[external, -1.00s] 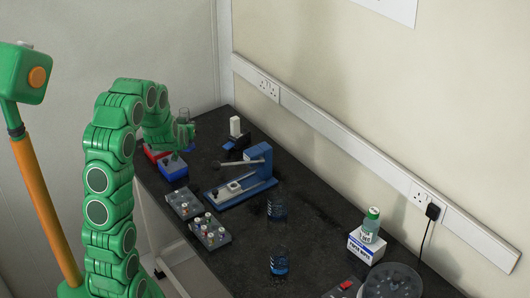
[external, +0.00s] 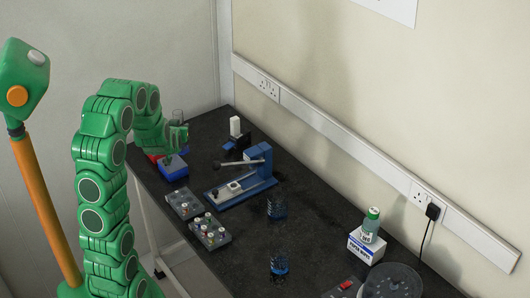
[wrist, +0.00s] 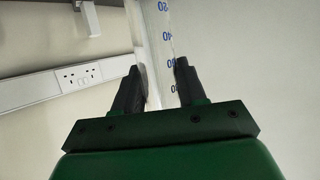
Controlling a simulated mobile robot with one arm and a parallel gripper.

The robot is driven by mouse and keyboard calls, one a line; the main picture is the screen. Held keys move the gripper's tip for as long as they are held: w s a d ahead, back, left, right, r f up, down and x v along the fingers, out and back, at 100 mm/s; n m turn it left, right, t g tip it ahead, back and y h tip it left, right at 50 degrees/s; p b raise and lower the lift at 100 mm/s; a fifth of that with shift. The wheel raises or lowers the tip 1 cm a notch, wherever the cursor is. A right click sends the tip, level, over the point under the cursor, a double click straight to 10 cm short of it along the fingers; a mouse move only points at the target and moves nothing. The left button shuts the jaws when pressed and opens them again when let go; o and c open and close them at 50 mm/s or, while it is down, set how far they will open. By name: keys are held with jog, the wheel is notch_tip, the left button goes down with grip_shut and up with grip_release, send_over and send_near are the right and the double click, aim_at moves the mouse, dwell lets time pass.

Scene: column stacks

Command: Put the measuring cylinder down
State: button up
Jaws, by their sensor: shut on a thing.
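My gripper (wrist: 160,85) is shut on the measuring cylinder (wrist: 158,35), a clear tube with blue number marks, which stands between the two dark fingers in the wrist view. In the external view my gripper (external: 181,134) is at the far left end of the dark bench, above a blue box. The top of the cylinder (external: 178,114) shows faintly there beside my wrist. The cylinder's lower end is hidden in the external view, so I cannot tell whether it touches anything.
The blue box (external: 173,168) and a partly hidden red box lie below my gripper. A blue press (external: 243,184), racks of vials (external: 209,232), dark blue-tinted glassware (external: 277,207) and a white box with a bottle (external: 370,227) stand on the bench (external: 320,205). Bare bench lies between them.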

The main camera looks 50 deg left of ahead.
aim_at(178, 117)
notch_tip(178, 117, up, 5)
jog(key=shift+f, duration=0.15)
jog(key=w+d+r+m+t+h, duration=0.1)
jog(key=w+d, duration=0.5)
jog(key=d, duration=0.4)
jog(key=w+d+m+t+h, duration=0.1)
jog(key=w+d, duration=0.5)
jog(key=d, duration=0.4)
jog(key=w+d+r+m+t+h, duration=0.1)
jog(key=w+d, duration=0.4)
jog(key=d, duration=0.6)
jog(key=s+d+f+m+h, duration=0.1)
jog(key=d, duration=1.3)
jog(key=s+d+f+m+h, duration=0.1)
jog(key=s+d+m, duration=0.1)
jog(key=d, duration=1.2)
notch_tip(178, 117, down, 18)
jog(key=t, duration=0.1)
jog(key=shift+w, duration=0.25)
jog(key=shift+a+f, duration=0.1)
